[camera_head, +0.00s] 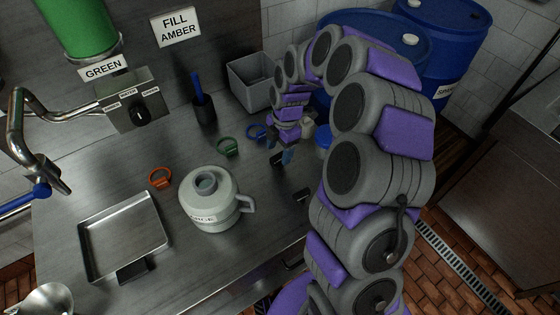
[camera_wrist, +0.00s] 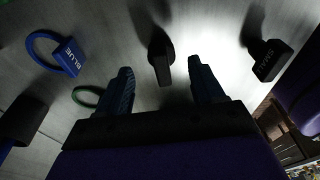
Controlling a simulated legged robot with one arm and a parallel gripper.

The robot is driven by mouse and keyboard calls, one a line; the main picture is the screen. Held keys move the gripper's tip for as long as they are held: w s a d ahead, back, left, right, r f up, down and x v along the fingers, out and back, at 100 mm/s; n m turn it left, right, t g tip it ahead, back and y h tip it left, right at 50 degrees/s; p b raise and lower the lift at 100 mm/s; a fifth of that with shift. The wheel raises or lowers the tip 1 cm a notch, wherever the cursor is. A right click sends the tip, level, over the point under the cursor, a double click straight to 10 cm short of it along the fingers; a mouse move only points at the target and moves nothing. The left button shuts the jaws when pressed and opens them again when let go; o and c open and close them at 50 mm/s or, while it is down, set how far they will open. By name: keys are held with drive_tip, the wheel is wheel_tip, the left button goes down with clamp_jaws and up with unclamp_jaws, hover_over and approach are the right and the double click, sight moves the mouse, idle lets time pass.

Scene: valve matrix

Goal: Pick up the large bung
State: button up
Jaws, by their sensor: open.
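A black bung (camera_wrist: 160,56) stands on the steel counter between my open fingers, a little beyond the fingertips in the wrist view. I see no lettering on it. A second black bung (camera_wrist: 267,60) to the right has a label that seems to read SMALL. In the head view a dark bung (camera_head: 278,162) shows just below my gripper (camera_head: 281,151), and another (camera_head: 302,196) lies nearer. My gripper also shows in the wrist view (camera_wrist: 160,82); it is open and empty, pointing down over the counter.
A blue ring tag marked BLUE (camera_wrist: 68,55) and a green ring (camera_head: 228,147) lie left of the gripper. A grey jug (camera_head: 209,207), an orange ring (camera_head: 159,178) and a metal tray (camera_head: 122,235) are further left. A grey bin (camera_head: 252,82) and blue drums (camera_head: 440,45) stand behind.

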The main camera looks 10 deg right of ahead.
sight(278, 155)
drive_tip(key=f, duration=0.1)
drive_tip(key=a+f+b, duration=0.1)
drive_tip(key=f, duration=0.2)
drive_tip(key=shift+s+a+f, duration=0.2)
drive_tip(key=shift+s+f, duration=0.1)
drive_tip(key=shift+f, duration=0.05)
drive_tip(key=shift+d+r, duration=0.1)
drive_tip(key=shift+d, duration=0.2)
drive_tip(key=shift+c, duration=0.3)
drive_tip(key=shift+d, duration=0.15)
drive_tip(key=c, duration=0.3)
drive_tip(key=shift+a, duration=0.35)
drive_tip(key=c, duration=0.7)
drive_tip(key=shift+d, duration=0.1)
